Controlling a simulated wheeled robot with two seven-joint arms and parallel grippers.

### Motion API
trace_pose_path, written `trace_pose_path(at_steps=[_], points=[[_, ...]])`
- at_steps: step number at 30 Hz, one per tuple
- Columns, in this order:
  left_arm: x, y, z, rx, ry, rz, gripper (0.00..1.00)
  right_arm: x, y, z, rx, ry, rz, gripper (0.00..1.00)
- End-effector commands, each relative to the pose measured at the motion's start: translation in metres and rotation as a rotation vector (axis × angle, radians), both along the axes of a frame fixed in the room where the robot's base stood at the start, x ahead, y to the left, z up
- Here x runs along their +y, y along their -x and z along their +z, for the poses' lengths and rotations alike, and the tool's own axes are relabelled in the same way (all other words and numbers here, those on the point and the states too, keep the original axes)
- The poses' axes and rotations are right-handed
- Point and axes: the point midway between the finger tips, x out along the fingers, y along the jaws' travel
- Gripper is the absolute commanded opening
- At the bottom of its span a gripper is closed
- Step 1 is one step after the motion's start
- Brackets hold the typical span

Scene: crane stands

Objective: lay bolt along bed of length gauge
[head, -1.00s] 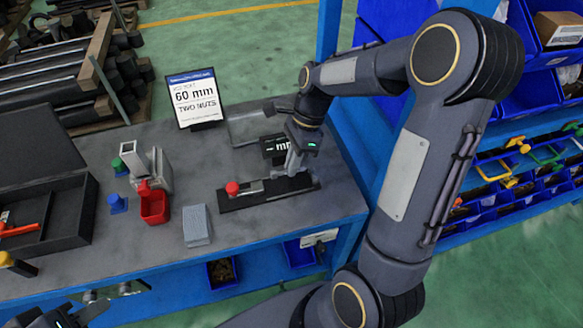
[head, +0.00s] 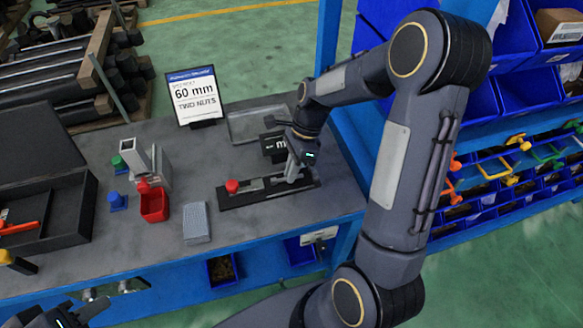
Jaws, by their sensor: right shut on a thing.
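The length gauge (head: 232,198) is a long black base on the bench with a red knob (head: 232,186) at its left end and a dark display behind it. My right gripper (head: 291,177) points down over the right half of the gauge, low at the bed. It is shut on the bolt, which is small and mostly hidden by the fingers; I cannot tell whether it touches the bed. My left gripper (head: 72,316) is only partly in view at the bottom left, away from the gauge, and its fingers cannot be read.
A sign (head: 194,96) reading 60 mm, two nuts, stands behind the gauge, beside a shallow grey tray (head: 262,121). A red bin (head: 154,205), a grey block (head: 196,223) and a black open case (head: 70,212) are to the left. A blue post rises at the right.

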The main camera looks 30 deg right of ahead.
Motion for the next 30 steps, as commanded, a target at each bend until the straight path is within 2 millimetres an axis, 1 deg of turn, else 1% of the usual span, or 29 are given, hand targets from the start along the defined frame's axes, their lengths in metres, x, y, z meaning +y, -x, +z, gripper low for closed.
trace_pose_path(at_steps=[4,5,9,10,23,26,27,28,30], points=[[0.000,0.000,-0.001,0.000,0.000,0.000,0.36,0.000,0.000,-0.002,0.000,0.000,0.000,0.00],[0.000,0.000,-0.001,0.000,0.000,0.000,0.36,0.000,0.000,-0.002,0.000,0.000,0.000,0.11],[0.000,0.000,-0.001,0.000,0.000,0.000,0.36,0.000,0.000,-0.002,0.000,0.000,0.000,0.29],[0.000,0.000,-0.001,0.000,0.000,0.000,0.36,0.000,0.000,-0.002,-0.001,0.000,0.000,0.32],[0.000,0.000,0.000,0.000,0.000,0.000,0.36,0.000,0.000,-0.001,-0.001,0.001,-0.002,0.32],[0.000,0.000,0.005,0.000,0.000,0.000,0.36,-0.001,-0.001,0.009,-0.004,0.001,-0.001,0.32],[0.000,0.000,0.008,0.000,0.000,0.000,0.36,-0.001,-0.001,0.015,-0.003,0.001,-0.002,0.32],[0.000,0.000,0.004,0.000,0.000,0.000,0.36,-0.003,-0.002,0.016,-0.005,0.003,-0.003,0.32],[0.000,0.000,0.002,0.000,0.000,0.000,0.36,-0.009,-0.004,0.029,-0.007,0.003,-0.002,0.32]])
